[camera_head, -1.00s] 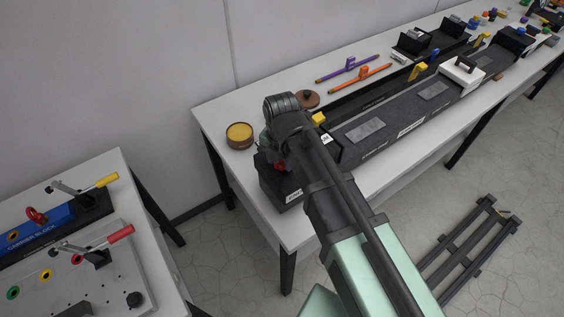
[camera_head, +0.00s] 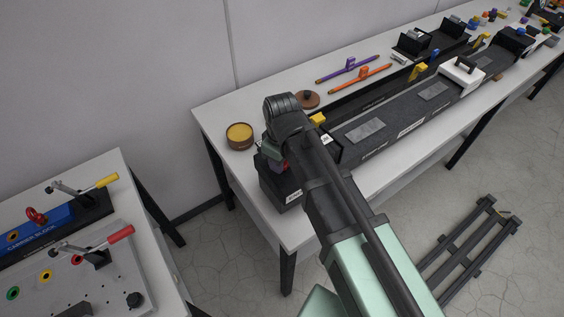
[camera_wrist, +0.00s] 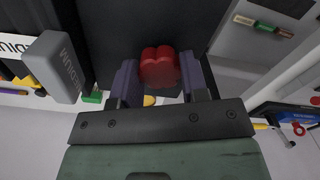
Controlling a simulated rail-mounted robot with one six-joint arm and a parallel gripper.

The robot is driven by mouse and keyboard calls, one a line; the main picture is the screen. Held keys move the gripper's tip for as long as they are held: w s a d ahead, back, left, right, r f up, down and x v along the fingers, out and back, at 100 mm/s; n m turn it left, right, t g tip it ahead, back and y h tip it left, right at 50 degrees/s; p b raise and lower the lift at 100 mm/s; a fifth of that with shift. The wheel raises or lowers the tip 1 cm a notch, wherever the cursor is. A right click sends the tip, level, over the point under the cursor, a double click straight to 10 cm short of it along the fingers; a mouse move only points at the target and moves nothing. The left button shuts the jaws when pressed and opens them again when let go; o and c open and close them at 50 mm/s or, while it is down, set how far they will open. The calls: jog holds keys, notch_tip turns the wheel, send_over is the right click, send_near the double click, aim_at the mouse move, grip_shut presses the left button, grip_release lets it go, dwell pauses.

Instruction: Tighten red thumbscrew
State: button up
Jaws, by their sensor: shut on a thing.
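The red thumbscrew (camera_wrist: 160,67) has a lobed head and shows in the middle of the wrist view, against a dark block face (camera_wrist: 135,25). My gripper (camera_wrist: 161,82) is shut on it, with one purple-grey finger on each side of the head. In the head view my gripper (camera_head: 280,160) is at the near left end of the long table, at the black block (camera_head: 281,190).
A round yellow-topped tin (camera_head: 239,134) and a brown round lid (camera_head: 307,99) stand beside my arm. The long black granite bed (camera_head: 385,130) runs to the right. Orange (camera_head: 360,78) and purple (camera_head: 347,69) bars lie behind it. A second table with lever clamps (camera_head: 95,255) is at left.

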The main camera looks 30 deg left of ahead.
jog(key=shift+m, duration=1.2)
jog(key=o, duration=0.7)
jog(key=shift+m, duration=0.4)
jog(key=shift+c, duration=0.2)
jog(key=o, duration=0.3)
notch_tip(320, 180, up, 6)
jog(key=p, duration=0.6)
notch_tip(320, 180, up, 11)
jog(key=p, duration=1.1)
